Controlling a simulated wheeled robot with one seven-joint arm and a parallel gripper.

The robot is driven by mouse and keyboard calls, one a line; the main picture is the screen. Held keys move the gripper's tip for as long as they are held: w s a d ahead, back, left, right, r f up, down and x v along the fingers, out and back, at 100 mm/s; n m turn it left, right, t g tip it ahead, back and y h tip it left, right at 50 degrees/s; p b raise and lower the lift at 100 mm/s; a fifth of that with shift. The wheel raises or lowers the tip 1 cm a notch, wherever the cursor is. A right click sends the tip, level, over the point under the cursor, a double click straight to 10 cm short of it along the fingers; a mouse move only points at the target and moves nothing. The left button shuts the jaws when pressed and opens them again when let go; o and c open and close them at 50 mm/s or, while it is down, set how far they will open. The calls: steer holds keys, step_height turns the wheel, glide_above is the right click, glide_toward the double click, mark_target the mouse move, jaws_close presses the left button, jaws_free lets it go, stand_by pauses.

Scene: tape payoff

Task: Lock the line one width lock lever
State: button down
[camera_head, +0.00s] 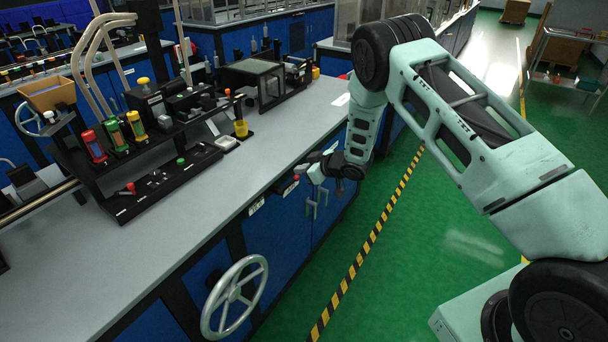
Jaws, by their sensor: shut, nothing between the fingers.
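My gripper (303,171) is shut and empty at the front edge of the bench, at the centre of the view. Just left of it and below, a small dark fitting with a red end (296,178) sits on the bench front. It may be a lever, but it is small and partly hidden by my gripper, and I cannot tell whether they touch.
A large grey handwheel (234,297) sticks out from the bench front. The grey bench top (215,190) is clear between the black equipment rack (75,160) and the front edge. The green floor (420,250) has a yellow-black stripe (375,235) along the bench.

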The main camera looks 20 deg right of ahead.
steer(key=b+v, duration=0.2)
steer(key=v, duration=0.8)
steer(key=shift+b, duration=0.35)
steer(key=shift+d+f, duration=0.1)
steer(key=s+a+r+m+g+h, duration=0.1)
steer(key=s+a+r+h, duration=0.1)
steer(key=s+a+r, duration=0.3)
steer(key=s+a+r+g+h, duration=0.1)
steer(key=s+a+r, duration=0.1)
steer(key=a+r, duration=0.35)
steer(key=s+a+r+g+h, duration=0.1)
steer(key=s+a+r+g, duration=0.2)
steer(key=s, duration=1.3)
steer(key=s+a+r+n+g+h, duration=0.1)
steer(key=s+a+g, duration=0.3)
steer(key=s, duration=1.3)
steer(key=shift+r+g+h, duration=0.4)
steer(key=shift+r, duration=0.5)
